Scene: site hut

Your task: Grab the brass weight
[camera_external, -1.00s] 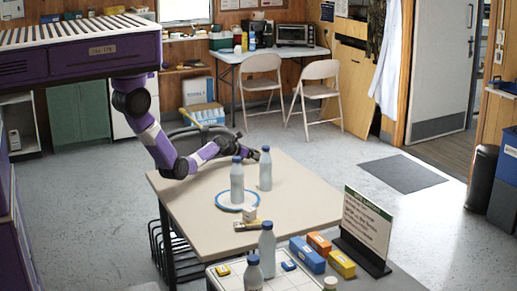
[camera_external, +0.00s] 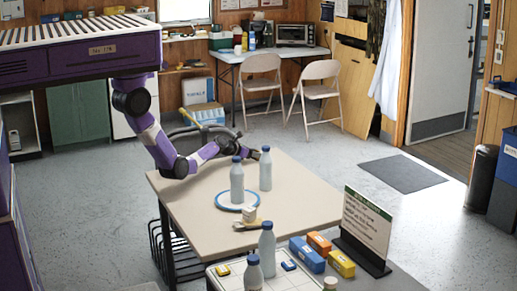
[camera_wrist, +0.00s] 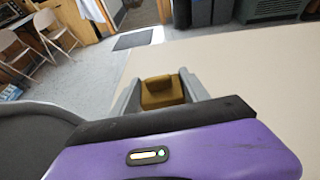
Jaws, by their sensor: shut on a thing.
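The brass weight (camera_wrist: 162,91) is a brownish-gold block with a raised part at its back. In the wrist view it sits between the two grey fingers of my gripper (camera_wrist: 162,97), which is shut on it. Its underside is hidden, so I cannot tell whether it touches the table. In the external view my gripper (camera_external: 254,155) is low over the far side of the beige table (camera_external: 300,205), behind two bottles. The weight cannot be made out there.
Small items (camera_external: 248,222) lie near the front edge. A sign (camera_external: 366,225) and coloured boxes (camera_external: 307,255) are in front. The table's right side is clear.

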